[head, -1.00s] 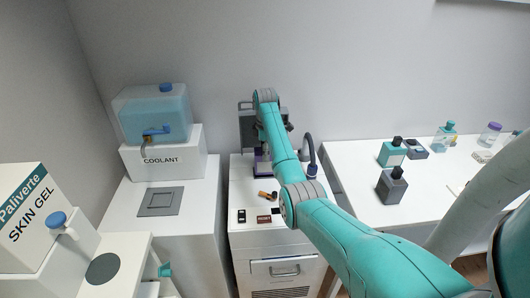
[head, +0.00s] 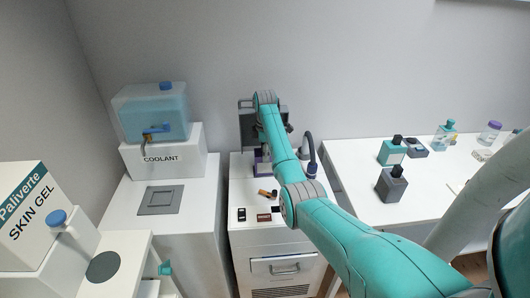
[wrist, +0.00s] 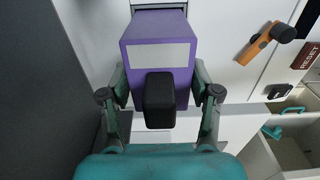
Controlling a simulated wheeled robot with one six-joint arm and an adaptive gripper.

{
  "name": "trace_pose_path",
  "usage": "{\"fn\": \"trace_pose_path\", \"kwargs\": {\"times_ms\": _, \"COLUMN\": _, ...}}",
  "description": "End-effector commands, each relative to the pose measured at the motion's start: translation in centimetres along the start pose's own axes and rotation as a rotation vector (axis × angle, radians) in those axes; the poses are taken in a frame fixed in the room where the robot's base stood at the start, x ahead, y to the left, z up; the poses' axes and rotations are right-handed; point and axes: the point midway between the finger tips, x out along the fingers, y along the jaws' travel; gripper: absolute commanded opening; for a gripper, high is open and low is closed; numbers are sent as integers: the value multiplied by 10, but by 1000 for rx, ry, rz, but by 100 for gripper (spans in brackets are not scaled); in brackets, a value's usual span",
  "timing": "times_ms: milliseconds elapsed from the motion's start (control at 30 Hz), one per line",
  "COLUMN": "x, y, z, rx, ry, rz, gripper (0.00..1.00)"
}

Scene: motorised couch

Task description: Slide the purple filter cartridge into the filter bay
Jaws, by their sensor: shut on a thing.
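The purple filter cartridge (wrist: 157,28) is a purple block with a pale label and a black handle (wrist: 159,99). In the wrist view its far end meets a grey-framed opening, the filter bay (wrist: 160,4), at the top edge; how deep it sits cannot be told. My gripper (wrist: 159,96) is shut on the cartridge, with one finger on each side of the handle end. In the head view my arm hides most of the cartridge; a purple sliver (head: 261,166) shows beside it on the white cabinet.
The white cabinet top (head: 245,190) carries an orange-and-black small item (head: 267,193), a red RESET label (head: 264,217) and a black switch (head: 241,214). A grey hose (head: 311,150) stands right of my arm. A coolant tank (head: 152,112) is at left, bottles (head: 392,184) at right.

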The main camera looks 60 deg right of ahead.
Motion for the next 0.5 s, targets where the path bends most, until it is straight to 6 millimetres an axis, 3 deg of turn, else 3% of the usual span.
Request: {"fn": "trace_pose_path", "kwargs": {"times_ms": 500, "x": 9, "y": 0, "z": 0, "rx": 0, "ry": 0, "rz": 0, "gripper": 11}}
